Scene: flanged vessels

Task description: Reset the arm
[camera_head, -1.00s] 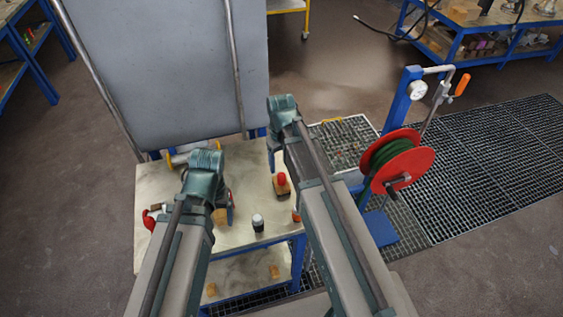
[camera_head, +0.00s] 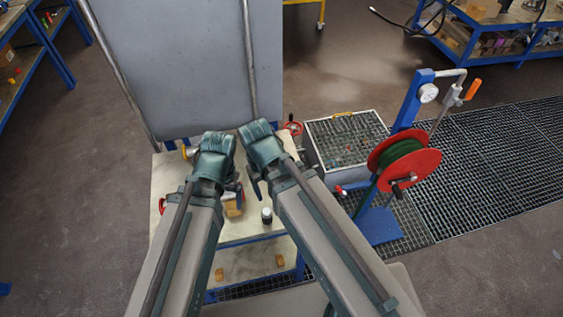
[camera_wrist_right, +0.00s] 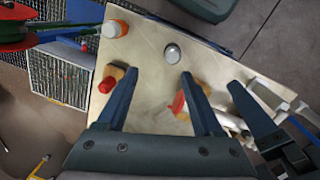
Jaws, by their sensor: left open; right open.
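My left gripper (camera_head: 236,200) is over the worktable (camera_head: 250,221), with its fingers partly hidden by its own wrist. My right gripper (camera_head: 255,188) is close beside it on the right, and only a dark finger shows below its wrist. In the right wrist view the right gripper (camera_wrist_right: 157,84) is open, its two fingers apart with bare tabletop between them. Nothing is held in it. I see nothing held in the left gripper, which is open.
A white-topped canister (camera_head: 267,215) stands on the table by the grippers. A red-capped item (camera_wrist_right: 108,77) and an orange-topped container (camera_wrist_right: 115,28) show in the right wrist view. A grey panel (camera_head: 185,65) rises behind. A hose reel (camera_head: 405,165) and grated box (camera_head: 345,140) are at right.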

